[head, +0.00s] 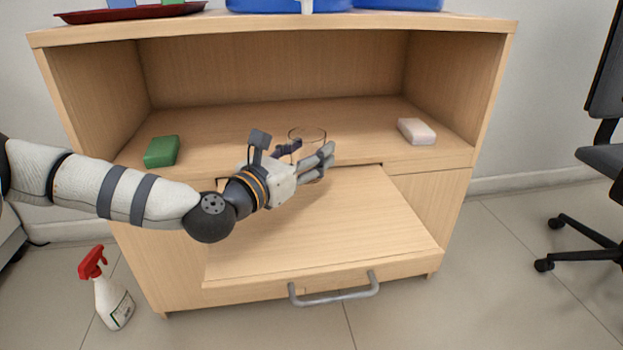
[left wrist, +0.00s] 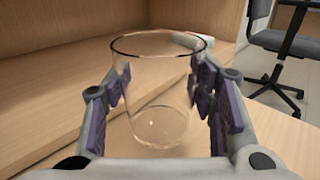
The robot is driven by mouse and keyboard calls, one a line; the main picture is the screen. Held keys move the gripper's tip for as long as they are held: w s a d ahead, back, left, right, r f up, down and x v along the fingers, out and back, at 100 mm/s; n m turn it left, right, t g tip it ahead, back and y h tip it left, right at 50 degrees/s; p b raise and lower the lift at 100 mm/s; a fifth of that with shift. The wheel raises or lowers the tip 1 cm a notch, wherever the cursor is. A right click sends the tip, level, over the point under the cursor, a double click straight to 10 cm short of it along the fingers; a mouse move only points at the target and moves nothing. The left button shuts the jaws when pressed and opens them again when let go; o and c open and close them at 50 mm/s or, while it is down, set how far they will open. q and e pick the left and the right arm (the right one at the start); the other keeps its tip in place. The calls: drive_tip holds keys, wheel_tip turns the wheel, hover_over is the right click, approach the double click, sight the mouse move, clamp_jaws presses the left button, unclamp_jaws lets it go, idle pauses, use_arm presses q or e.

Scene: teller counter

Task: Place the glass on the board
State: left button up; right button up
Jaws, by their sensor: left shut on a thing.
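The clear glass (head: 307,135) is upright between the fingers of my left gripper (head: 312,153), near the front edge of the shelf. In the left wrist view the glass (left wrist: 158,118) stands between the purple finger pads, and my left gripper (left wrist: 160,88) is shut on it. Its lower part is hidden behind the fingers in the head view, and I cannot tell whether it touches a surface. The pale wooden board (head: 330,250) is pulled out below the shelf, with a grey handle (head: 334,290) at its front. My right gripper is not in view.
A green block (head: 162,151) lies at the left of the shelf (head: 240,118) and a whitish block (head: 416,131) at the right. The board's visible surface is bare. A spray bottle (head: 110,298) stands on the floor at left; an office chair (head: 600,160) is at right.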

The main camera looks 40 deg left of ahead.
use_arm(q)
drive_tip(key=shift+w+a+f+b, duration=0.15)
drive_tip(key=shift+f+b, duration=0.7)
drive_tip(key=shift+f, duration=1.15)
drive_tip(key=o, duration=1.4)
drive_tip(key=shift+r, duration=0.25)
drive_tip(key=s, duration=0.4)
drive_tip(key=s+p, duration=0.1)
drive_tip(key=s, duration=0.3)
drive_tip(key=s+d+p, duration=0.1)
drive_tip(key=s, duration=0.3)
drive_tip(key=shift+f, duration=0.1)
drive_tip(key=shift+w, duration=0.1)
